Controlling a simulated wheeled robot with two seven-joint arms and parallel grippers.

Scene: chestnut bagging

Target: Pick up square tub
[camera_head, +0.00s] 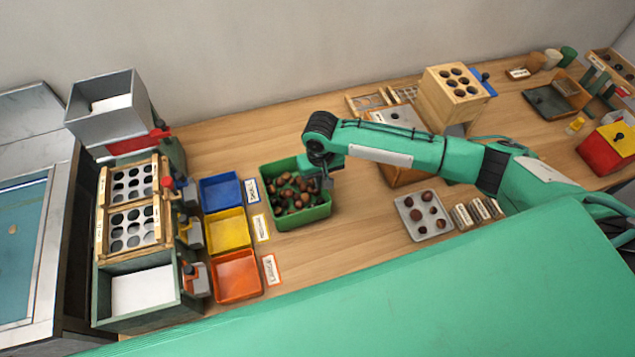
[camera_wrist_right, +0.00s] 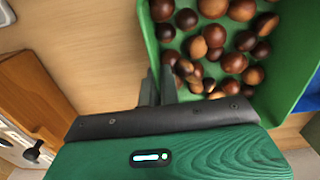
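The square tub (camera_head: 303,222) is green, stands on the wooden table and holds many brown chestnuts (camera_head: 290,197). It also shows in the right wrist view (camera_wrist_right: 148,30), with its near wall running down to my fingers. My right gripper (camera_head: 327,184) is at the tub's right rim, pointing down. In the right wrist view its two fingers (camera_wrist_right: 159,86) are close together, one on each side of the tub wall, apparently pinching it. The lower finger parts are partly hidden by the gripper body. My left gripper is not in view.
Blue (camera_head: 221,191), yellow (camera_head: 225,231) and orange (camera_head: 237,276) trays stand close on the tub's left, with label cards between. A grey tray of chestnuts (camera_head: 424,216) lies to the right. A wooden holed box (camera_head: 455,97) stands behind my right arm. Table in front of the tub is clear.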

